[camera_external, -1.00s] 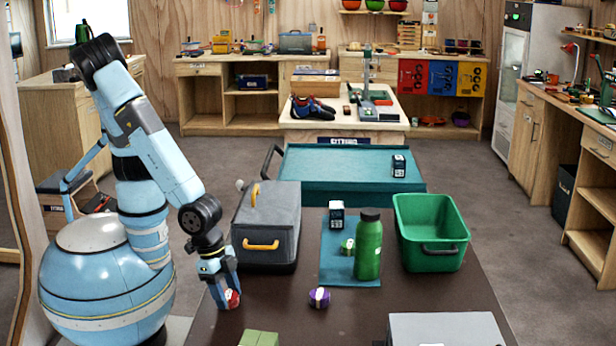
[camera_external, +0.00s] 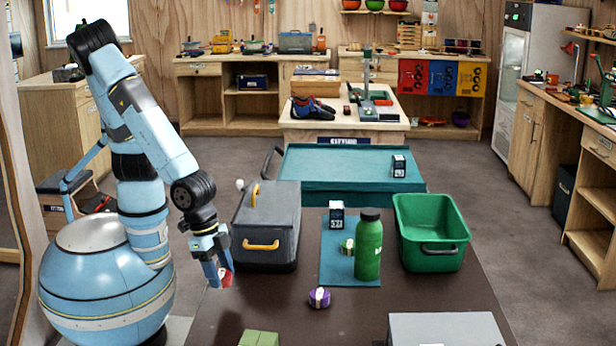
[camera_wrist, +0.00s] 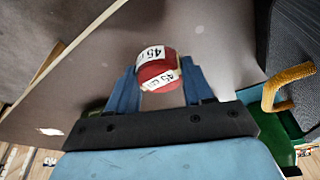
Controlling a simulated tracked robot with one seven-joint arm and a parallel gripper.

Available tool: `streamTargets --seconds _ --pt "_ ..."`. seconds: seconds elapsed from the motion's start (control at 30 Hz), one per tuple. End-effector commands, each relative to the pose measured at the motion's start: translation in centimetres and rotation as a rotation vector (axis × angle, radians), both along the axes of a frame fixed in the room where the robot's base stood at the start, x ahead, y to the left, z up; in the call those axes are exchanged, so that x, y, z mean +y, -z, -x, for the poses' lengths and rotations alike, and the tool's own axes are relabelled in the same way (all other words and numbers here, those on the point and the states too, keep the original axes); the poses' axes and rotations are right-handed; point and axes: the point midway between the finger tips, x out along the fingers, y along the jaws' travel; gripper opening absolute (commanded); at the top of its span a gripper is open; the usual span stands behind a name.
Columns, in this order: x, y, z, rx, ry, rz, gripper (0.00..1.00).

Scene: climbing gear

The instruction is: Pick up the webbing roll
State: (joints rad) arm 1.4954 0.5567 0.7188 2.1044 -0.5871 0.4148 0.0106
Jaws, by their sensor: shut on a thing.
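The webbing roll (camera_external: 226,277) is red with a white label. In the wrist view the red roll (camera_wrist: 158,72) sits between the two blue fingers, and its label reads "45". My gripper (camera_external: 220,279) is shut on it and points down. It holds the roll raised above the brown table (camera_external: 290,305), near the table's left edge and in front of the grey case. Part of the roll is hidden behind a finger in the external view.
The grey case (camera_external: 268,225) with yellow handles stands just behind my gripper. A green block (camera_external: 258,339) lies at the front.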

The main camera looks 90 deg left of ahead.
Motion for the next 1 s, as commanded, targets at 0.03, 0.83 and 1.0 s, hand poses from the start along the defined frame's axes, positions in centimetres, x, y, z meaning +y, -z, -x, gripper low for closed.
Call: streamTargets --seconds 0.03,0.83,1.0 --pt "0.3 -1.1 0.7 0.000 0.004 0.004 0.21" --pt "7.3 -7.5 9.0 -0.001 0.003 0.001 0.21" --pt "7.7 -7.7 9.3 -0.001 0.002 0.000 0.21"
